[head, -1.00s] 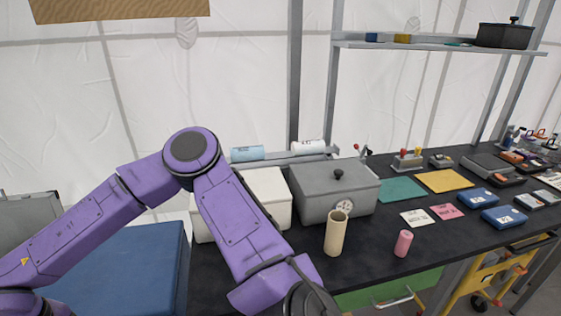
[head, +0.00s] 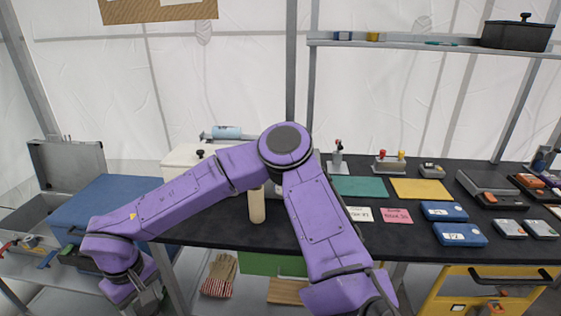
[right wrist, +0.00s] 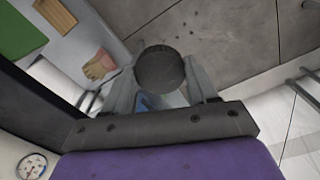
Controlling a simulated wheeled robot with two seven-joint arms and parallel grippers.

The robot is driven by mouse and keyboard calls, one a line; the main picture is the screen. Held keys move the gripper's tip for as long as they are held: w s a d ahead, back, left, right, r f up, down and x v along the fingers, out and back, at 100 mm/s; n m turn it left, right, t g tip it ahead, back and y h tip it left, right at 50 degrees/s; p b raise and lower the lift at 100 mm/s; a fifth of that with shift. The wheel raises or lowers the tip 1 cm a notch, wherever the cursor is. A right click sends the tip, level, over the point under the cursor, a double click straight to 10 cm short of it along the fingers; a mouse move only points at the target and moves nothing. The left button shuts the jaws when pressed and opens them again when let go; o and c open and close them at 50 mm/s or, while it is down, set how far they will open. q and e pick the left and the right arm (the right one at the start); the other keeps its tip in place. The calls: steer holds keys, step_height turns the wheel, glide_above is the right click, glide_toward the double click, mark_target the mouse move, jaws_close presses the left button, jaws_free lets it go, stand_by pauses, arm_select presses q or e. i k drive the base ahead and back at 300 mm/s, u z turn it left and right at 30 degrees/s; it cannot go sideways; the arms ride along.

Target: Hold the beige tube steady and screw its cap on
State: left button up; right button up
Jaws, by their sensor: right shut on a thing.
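The beige tube (head: 257,207) stands upright on the black table in the head view; my right forearm hides its upper end. No gripper touches its visible part. My right arm crosses the head view, and its gripper (head: 151,297) hangs low at the left, beyond the table's left end and well away from the tube. In the right wrist view, its fingers (right wrist: 162,88) are shut on a dark grey round piece (right wrist: 160,67), which looks like the cap. My left gripper is in neither view.
A blue box (head: 105,207) and an open grey case lie at the left. Green (head: 358,186) and yellow (head: 420,190) mats, cards and blue cases lie on the table's right part. My arm hides part of the table.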

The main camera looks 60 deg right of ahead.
mark_target(256, 199)
steer(key=k, duration=0.2)
steer(key=z, duration=1.65)
